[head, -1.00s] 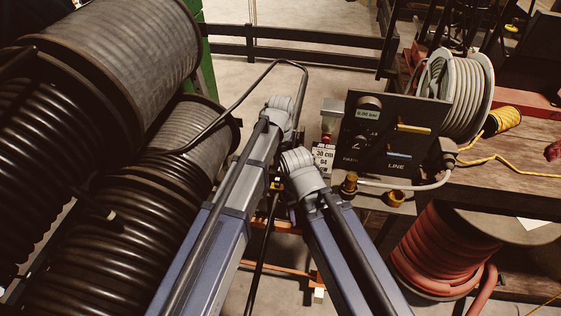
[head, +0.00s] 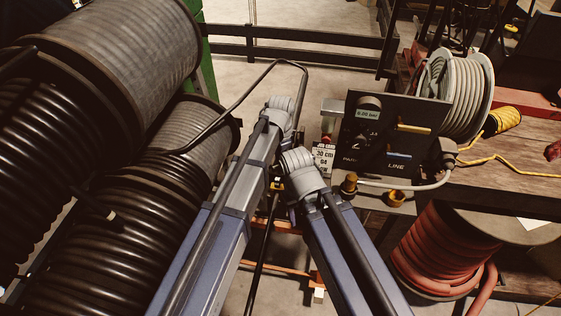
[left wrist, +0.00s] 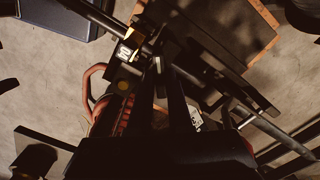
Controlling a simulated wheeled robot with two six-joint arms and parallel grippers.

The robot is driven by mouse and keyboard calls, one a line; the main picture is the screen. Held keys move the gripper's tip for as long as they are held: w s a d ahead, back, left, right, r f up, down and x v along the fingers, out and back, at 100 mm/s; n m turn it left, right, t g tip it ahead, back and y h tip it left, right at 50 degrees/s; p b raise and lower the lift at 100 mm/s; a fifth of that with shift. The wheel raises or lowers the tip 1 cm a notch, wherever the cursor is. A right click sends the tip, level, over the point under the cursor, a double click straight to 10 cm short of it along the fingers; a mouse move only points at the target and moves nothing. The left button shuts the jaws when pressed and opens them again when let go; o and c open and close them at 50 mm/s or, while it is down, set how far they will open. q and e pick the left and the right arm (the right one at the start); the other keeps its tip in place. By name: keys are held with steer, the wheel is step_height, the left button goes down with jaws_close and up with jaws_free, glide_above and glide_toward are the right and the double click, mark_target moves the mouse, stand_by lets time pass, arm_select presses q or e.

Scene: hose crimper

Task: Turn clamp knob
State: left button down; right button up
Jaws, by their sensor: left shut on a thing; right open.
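In the left wrist view my left gripper (left wrist: 161,80) has its two dark fingers close together, shut on a small part at their tips. This part looks like the clamp knob, but it is dark and mostly hidden by the fingers. In the head view my left arm hides the left gripper. My right gripper (head: 280,187) is partly hidden beneath my right arm's grey joint, left of the control panel; it is open, and its fingertips are hard to make out. A label reading 30 (left wrist: 125,53) sits on a bar left of the left fingers.
A dark control panel (head: 388,135) with a bar readout stands right of my arms. A white 30 cm label (head: 323,158) sits at its left. Big black hose reels (head: 120,60) fill the left. A red hose coil (head: 435,255) stands lower right, below a wooden bench (head: 515,190).

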arm_select(q)
steer(key=shift+m, duration=0.6)
steer(key=c, duration=0.8)
jaws_free()
steer(key=shift+c, duration=0.2)
steer(key=shift+r, duration=0.1)
step_height(320, 180, up, 8)
steer(key=p, duration=0.8)
steer(key=shift+f, duration=0.2)
